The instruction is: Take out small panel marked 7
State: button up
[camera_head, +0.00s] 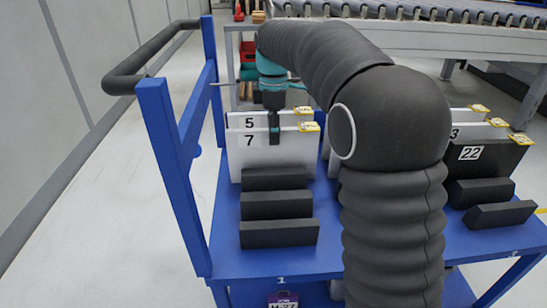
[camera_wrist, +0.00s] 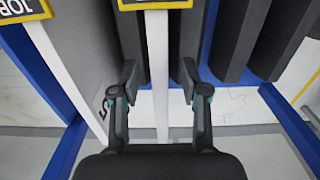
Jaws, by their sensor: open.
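The small white panel marked 7 (camera_head: 250,157) stands upright on the blue cart in the head view, with a yellow tag at its top right corner. A white panel marked 5 (camera_head: 236,122) stands just behind it. My gripper (camera_head: 274,133) points down at the top edge of panel 7. In the wrist view, my open gripper (camera_wrist: 157,75) has one finger on each side of a white panel edge (camera_wrist: 157,100), which looks like panel 7, with gaps on both sides. Panel 5 (camera_wrist: 60,75) is left of the left finger. The lower part of panel 7 is hidden behind a dark block.
Dark blocks (camera_head: 277,205) lie in front of panel 7 on the blue cart (camera_head: 230,255). A blue post (camera_head: 172,175) rises at the left. More panels, including dark panel 22 (camera_head: 490,158), stand at the right. A roller conveyor (camera_head: 450,15) is behind.

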jog(key=shift+f, duration=0.1)
grip_shut()
dwell(0.4)
